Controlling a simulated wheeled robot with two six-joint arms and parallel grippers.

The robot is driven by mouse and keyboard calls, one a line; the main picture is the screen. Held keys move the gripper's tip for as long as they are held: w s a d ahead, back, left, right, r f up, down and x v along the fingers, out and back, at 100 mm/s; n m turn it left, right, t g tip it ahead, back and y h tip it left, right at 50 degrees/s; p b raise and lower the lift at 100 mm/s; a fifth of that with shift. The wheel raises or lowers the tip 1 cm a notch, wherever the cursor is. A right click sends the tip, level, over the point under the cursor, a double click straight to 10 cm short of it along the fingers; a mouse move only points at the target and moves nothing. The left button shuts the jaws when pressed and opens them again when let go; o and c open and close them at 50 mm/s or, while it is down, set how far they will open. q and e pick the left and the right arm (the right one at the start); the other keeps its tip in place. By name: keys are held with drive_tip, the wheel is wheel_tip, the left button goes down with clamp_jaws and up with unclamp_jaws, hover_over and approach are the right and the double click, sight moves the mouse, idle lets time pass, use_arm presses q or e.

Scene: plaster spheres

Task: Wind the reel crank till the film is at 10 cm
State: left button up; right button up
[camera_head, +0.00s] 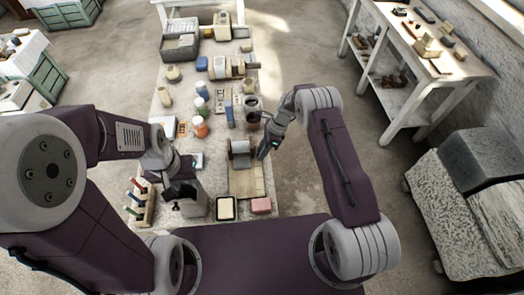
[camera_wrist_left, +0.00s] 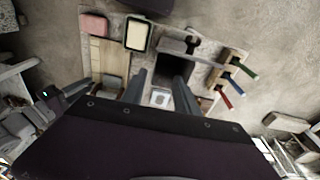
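The reel (camera_head: 240,154) is a grey drum on a wooden board (camera_head: 246,184) near the table's front. The reel also shows in the left wrist view (camera_wrist_left: 111,86). A paler strip runs along the board; I cannot tell whether it is film or a scale. My right gripper (camera_head: 265,151) is at the reel's right side, where its crank is hidden or too small to make out; I cannot tell whether the fingers are closed on it. My left gripper (camera_head: 186,172) is left of the reel, apart from it. In the left wrist view its fingers (camera_wrist_left: 160,80) are spread and empty.
A pink block (camera_head: 261,205) and a cream-topped dark tray (camera_head: 226,208) lie in front of the board. A rack with coloured handles (camera_head: 140,203) stands at the front left. Bottles and jars (camera_head: 200,127) crowd the table behind. Open floor lies right of the table.

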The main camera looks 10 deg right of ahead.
clamp_jaws()
drive_tip(key=shift+f+t+p, duration=0.1)
drive_tip(key=shift+t+p, duration=0.2)
drive_tip(key=shift+t, duration=0.2)
drive_tip(key=shift+w+f+t+b, duration=0.1)
drive_tip(key=shift+f+t+b, duration=0.25)
drive_tip(key=shift+t+b, duration=0.35)
drive_tip(key=shift+r+n, duration=0.1)
drive_tip(key=shift+n, duration=0.2)
